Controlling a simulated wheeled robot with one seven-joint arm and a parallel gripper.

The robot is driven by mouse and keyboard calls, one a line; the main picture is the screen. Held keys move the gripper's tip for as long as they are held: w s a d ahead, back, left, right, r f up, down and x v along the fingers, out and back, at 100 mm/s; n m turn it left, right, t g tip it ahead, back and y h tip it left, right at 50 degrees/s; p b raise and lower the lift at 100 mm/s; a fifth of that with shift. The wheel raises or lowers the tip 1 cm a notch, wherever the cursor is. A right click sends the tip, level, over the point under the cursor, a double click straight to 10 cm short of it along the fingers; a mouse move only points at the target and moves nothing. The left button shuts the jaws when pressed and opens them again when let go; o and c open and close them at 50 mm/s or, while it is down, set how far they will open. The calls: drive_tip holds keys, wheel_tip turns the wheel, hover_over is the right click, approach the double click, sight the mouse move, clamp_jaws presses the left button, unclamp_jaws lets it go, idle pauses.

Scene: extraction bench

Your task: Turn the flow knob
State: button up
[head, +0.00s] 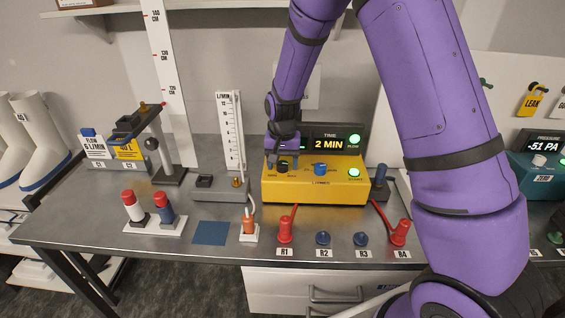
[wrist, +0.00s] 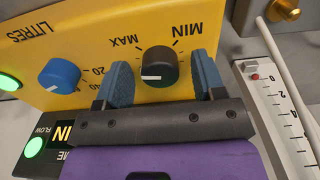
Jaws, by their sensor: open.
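The yellow pump box (head: 330,187) stands at the middle of the bench. In the wrist view its black knob (wrist: 160,67), marked MIN and MAX, has a white pointer line on its front. The knob also shows in the head view (head: 283,167), partly covered by my gripper. My gripper (wrist: 163,76) is open, with one blue-padded finger on each side of the black knob. In the wrist view a gap shows between the knob and each finger. In the head view my gripper (head: 283,156) is at the box's upper left.
A blue knob (head: 320,169) marked LITRES sits beside the black one. A display (head: 332,144) reading 2 MIN stands behind the box. A flow meter (head: 230,130) with a white tube stands left. Red and blue ports line the front edge. My arm covers the bench's right side.

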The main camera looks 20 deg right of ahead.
drive_tip(key=c, duration=0.9)
drive_tip(key=shift+n, duration=2.8)
drive_tip(key=o, duration=0.9)
